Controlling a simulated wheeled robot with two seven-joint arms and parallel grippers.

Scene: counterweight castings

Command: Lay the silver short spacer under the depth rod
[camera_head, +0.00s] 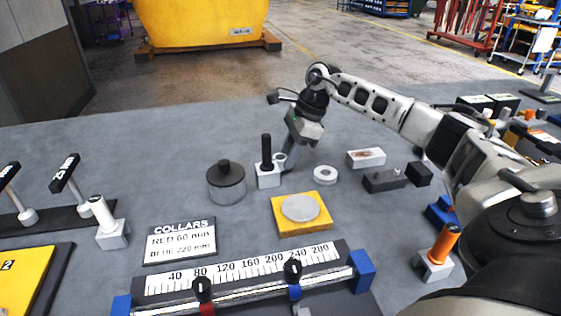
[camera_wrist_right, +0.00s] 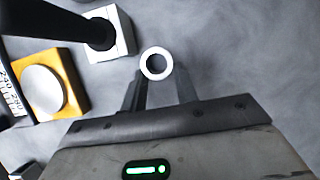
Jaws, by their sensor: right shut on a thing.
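My right gripper (camera_head: 283,161) is shut on a small silver ring (camera_head: 280,157), which looks like the short spacer. In the right wrist view the ring (camera_wrist_right: 156,63) sits at the fingertips (camera_wrist_right: 160,84). Just left of it in the head view stands an upright black rod (camera_head: 266,148) in a pale square block (camera_head: 268,180); this may be the depth rod. The block (camera_wrist_right: 123,33) also shows in the right wrist view, apart from the ring. Whether the ring touches the table is unclear. My left gripper is not in view.
A second pale ring (camera_head: 325,174) lies to the right. A yellow plate with a silver disc (camera_head: 300,207) lies in front. A grey knobbed cylinder (camera_head: 226,184) stands left, and a scale rail (camera_head: 240,272) lies nearer. The table beyond the gripper is clear.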

